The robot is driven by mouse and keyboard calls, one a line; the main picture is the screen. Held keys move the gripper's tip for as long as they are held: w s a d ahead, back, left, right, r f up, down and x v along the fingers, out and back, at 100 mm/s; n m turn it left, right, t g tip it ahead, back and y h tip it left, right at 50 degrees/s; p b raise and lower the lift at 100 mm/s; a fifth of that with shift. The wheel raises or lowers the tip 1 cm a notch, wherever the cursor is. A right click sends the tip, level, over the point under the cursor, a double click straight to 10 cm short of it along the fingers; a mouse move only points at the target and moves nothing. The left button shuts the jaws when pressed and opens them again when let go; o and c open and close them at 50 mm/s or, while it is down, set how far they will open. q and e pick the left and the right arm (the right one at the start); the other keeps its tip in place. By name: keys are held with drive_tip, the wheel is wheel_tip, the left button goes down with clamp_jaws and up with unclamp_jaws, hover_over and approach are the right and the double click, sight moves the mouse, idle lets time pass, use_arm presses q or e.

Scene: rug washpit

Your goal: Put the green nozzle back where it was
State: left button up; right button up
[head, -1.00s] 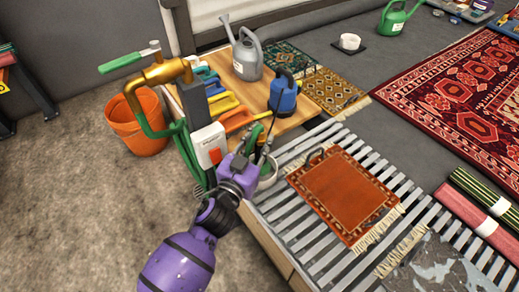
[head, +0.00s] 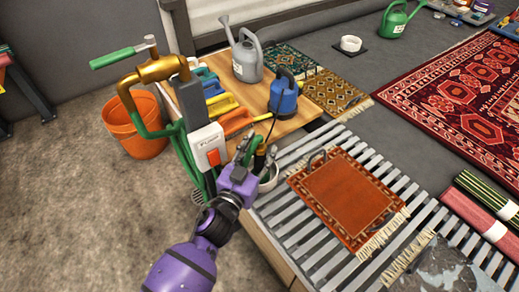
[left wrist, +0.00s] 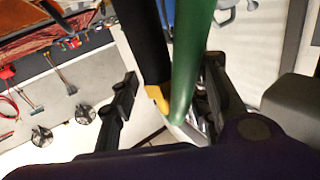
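My left gripper (head: 252,156) is at the near corner of the wooden bench, over a pale pot (head: 269,179). In the left wrist view, its two dark fingers (left wrist: 168,98) stand apart. A long green piece (left wrist: 192,55), which looks like the green nozzle, and a black piece with a yellow end (left wrist: 148,50) lie between them. The green piece is close to the right finger; I cannot tell whether they touch. The left finger is clear of the black piece. In the head view the fingers partly hide these pieces. My right gripper is not in view.
A brass pipe (head: 155,70) with a green-handled lever and a grey post with a white switch box (head: 208,147) stand just left. An orange bucket (head: 143,130) is behind. A blue sprayer (head: 284,95) and grey watering can (head: 246,55) stand on the bench. A slatted rack (head: 290,222) holds a small rug.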

use_arm(q)
drive_tip(key=shift+r, duration=0.1)
drive_tip(key=shift+s+a+r, duration=0.1)
drive_tip(key=shift+s, duration=0.15)
drive_tip(key=p+v, duration=0.3)
drive_tip(key=v, duration=0.8)
drive_tip(key=shift+s, duration=0.25)
drive_tip(key=shift+a, duration=0.1)
drive_tip(key=shift+c, duration=0.5)
